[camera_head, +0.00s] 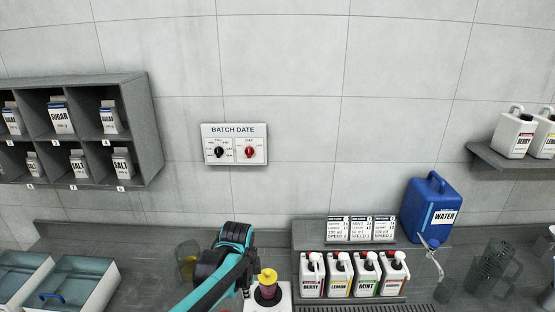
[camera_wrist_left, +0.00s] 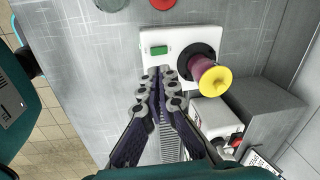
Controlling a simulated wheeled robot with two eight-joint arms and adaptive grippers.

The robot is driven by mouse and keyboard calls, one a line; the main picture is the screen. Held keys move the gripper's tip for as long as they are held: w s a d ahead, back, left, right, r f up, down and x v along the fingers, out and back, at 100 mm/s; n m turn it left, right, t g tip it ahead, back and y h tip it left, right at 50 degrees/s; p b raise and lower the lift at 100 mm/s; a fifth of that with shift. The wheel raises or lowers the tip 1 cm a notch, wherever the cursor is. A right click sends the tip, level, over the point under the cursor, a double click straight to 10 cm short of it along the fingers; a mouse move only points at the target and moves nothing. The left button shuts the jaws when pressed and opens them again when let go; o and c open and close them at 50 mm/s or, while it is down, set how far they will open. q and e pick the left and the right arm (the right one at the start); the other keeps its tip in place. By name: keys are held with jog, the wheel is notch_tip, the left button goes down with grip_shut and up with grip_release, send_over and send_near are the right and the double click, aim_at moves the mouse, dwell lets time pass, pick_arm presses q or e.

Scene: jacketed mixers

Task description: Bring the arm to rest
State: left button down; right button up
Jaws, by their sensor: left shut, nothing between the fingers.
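My left arm (camera_head: 226,262), teal and black, comes up from the bottom of the head view. Its fingertips are hidden there. In the left wrist view my left gripper (camera_wrist_left: 168,84) is shut and empty, its fingers together over the edge of a white mixer base (camera_wrist_left: 182,38). The base has a green switch (camera_wrist_left: 159,50) and carries a purple vessel (camera_wrist_left: 203,68) with a yellow top (camera_wrist_left: 215,84). In the head view the yellow top (camera_head: 267,276) is just right of my arm. The fingers look apart from the vessel. My right gripper is not in view.
Berry, lemon, mint and another bottle (camera_head: 353,275) stand right of the mixer, below recipe cards (camera_head: 361,229). A blue water jug (camera_head: 431,207) stands behind. Grey cubbies (camera_head: 150,130) and a batch date panel (camera_head: 234,144) are on the wall. Trays (camera_head: 84,287) sit at left.

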pick_arm(q)
jog(key=s+a+n+t+b, duration=0.2)
jog(key=s+a+n, duration=0.2)
jog(key=s+n, duration=0.4)
jog(key=s+a+n+t+b, duration=0.3)
jog(key=s+a+n, duration=0.1)
jog(key=s+n, duration=0.4)
jog(key=shift+s+f+t+b, duration=0.3)
jog(key=shift+s+b, duration=0.05)
jog(key=shift+s, duration=0.7)
